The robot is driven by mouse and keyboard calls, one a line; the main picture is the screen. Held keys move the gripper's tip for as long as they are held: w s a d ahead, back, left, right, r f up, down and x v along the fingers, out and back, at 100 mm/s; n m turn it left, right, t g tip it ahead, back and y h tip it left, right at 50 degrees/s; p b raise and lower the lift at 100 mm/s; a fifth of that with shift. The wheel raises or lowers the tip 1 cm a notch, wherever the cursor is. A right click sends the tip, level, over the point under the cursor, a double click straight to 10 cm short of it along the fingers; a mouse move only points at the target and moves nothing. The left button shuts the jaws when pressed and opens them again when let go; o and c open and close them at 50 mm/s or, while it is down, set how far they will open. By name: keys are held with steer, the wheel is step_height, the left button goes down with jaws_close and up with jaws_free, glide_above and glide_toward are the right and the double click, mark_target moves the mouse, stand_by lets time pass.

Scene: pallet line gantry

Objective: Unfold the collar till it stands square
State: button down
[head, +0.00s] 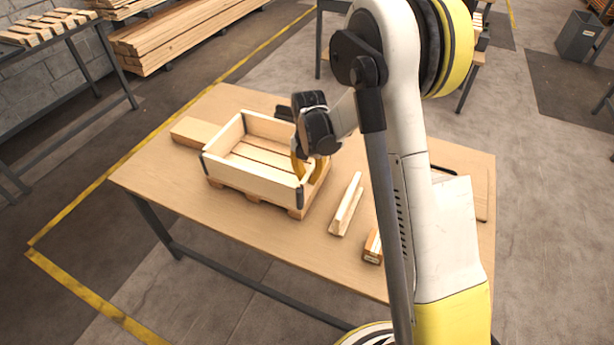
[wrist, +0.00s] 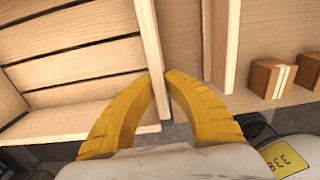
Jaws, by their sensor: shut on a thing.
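The collar (head: 252,181) is a pale wooden frame with dark hinges at its corners. It stands on a small slatted pallet (head: 252,196) on the table, its walls upright and enclosing a roughly four-sided space. My gripper (head: 302,168) is at the right side of the collar, with yellow fingers on either side of its right wall. In the wrist view my gripper (wrist: 158,84) is shut on that wall (wrist: 150,50), with the pallet slats (wrist: 75,60) to its left. My gripper and wrist hide the back right corner, so I cannot tell whether it is square.
The table (head: 270,228) also holds a wooden block (head: 196,132) left of the collar, a narrow wooden piece (head: 346,205) to the right, and a smaller block (head: 373,246) near the front edge. Bare tabletop lies in front of the collar. Timber stacks (head: 170,40) stand behind.

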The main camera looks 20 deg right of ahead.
steer(key=shift+s+d, duration=0.1)
steer(key=c, duration=1.4)
jaws_free()
steer(key=shift+d, duration=0.1)
steer(key=shift+c, duration=0.2)
steer(key=shift+r, duration=0.1)
step_height(320, 180, up, 12)
steer(key=s+a+r+m+t, duration=0.1)
steer(key=s+r+m+t, duration=0.1)
steer(key=s+r+m, duration=0.55)
steer(key=s+a+r+m+t, duration=0.1)
steer(key=s+m+t, duration=0.1)
steer(key=s+m, duration=0.5)
steer(key=s+a+r+m+t, duration=0.1)
steer(key=s+r+m+t, duration=0.1)
steer(key=s+m, duration=0.6)
steer(key=m+t, duration=0.1)
steer(key=m, duration=0.4)
steer(key=shift+a, duration=0.25)
